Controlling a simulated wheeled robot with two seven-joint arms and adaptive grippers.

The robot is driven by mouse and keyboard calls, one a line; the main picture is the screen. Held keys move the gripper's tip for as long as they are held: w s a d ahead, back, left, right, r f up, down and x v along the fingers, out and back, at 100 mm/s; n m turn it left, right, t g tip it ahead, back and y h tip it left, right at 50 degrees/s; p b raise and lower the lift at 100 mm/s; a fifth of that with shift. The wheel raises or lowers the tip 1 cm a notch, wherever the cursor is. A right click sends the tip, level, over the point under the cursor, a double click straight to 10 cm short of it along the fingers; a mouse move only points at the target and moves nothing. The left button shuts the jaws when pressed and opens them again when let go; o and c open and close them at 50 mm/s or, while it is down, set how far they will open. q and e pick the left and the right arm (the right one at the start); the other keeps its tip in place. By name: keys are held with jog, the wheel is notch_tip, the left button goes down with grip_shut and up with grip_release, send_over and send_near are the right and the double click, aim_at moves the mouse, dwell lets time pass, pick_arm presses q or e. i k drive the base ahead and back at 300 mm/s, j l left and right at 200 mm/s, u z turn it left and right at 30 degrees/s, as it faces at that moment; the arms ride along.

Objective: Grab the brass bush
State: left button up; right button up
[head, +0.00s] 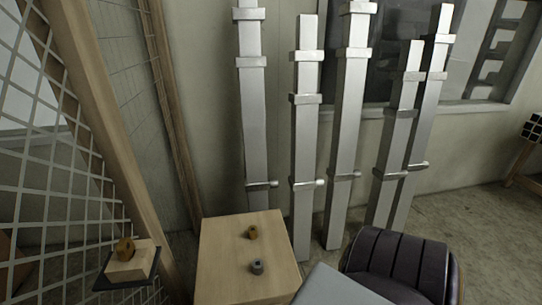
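A small brass-coloured bush (252,232) stands on the light wooden table top (222,262), towards its back right. A grey metal bush (257,267) of similar size stands just in front of it on the same top, apart from it. A darker, brownish bush-like piece (125,250) sits on a pale wooden block at the lower left; its material is hard to tell. Neither of my grippers shows in the head view.
The pale block (128,268) rests on a dark plate (106,281) beside a wooden-framed mesh panel (85,110). Several tall metal posts (303,130) stand behind the table. A dark padded seat (395,262) and a grey flat surface (335,288) are at the front right.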

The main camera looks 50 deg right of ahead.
aim_at(252, 229)
jog(key=z, duration=1.5)
